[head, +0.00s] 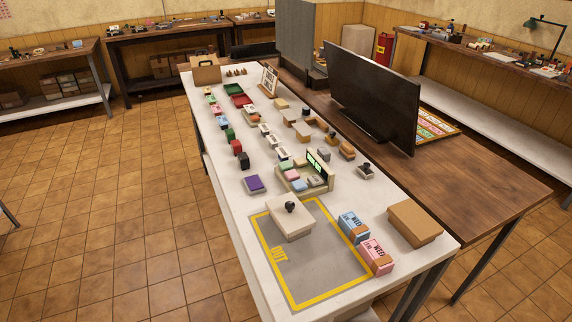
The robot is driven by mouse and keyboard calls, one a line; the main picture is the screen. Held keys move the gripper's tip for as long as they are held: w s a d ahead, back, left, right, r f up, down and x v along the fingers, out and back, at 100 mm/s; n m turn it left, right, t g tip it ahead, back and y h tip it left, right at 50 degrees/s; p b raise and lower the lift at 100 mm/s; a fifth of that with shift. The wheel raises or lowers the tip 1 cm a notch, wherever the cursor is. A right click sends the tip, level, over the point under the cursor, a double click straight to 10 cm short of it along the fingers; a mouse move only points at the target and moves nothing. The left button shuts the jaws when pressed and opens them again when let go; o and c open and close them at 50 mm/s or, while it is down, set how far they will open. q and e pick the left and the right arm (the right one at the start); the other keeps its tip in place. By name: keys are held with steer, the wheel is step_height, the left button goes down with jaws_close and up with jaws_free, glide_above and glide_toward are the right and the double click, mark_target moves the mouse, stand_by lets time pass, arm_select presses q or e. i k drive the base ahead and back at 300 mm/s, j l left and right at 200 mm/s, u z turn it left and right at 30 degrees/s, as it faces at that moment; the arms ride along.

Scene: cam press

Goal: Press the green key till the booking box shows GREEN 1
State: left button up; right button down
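The booking box (292,184) stands on the white table (223,180), a little right of its middle. It is a cream-coloured box with a dark display (319,164) on its raised back. The display shows small green-lit writing that I cannot read. Neither of my grippers is in view, and nothing touches the box.
A cream block with a black knob (290,214) stands at the yellow-edged OUT area (321,262). Blue (353,228) and pink (376,257) WEED-like labelled boxes and a brown box (414,223) stand nearby. Many small blocks and stamps crowd the table beyond. A monitor (370,95) stands behind.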

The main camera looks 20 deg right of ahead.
mark_target(285, 166)
steer(key=i+j+z, duration=0.3)
steer(key=j+z, duration=0.25)
steer(key=j, duration=0.25)
steer(key=i+j+z, duration=0.1)
steer(key=j+z, duration=0.2)
steer(key=j, duration=0.2)
steer(key=j+z, duration=0.25)
steer(key=j, duration=0.2)
steer(key=i, duration=0.05)
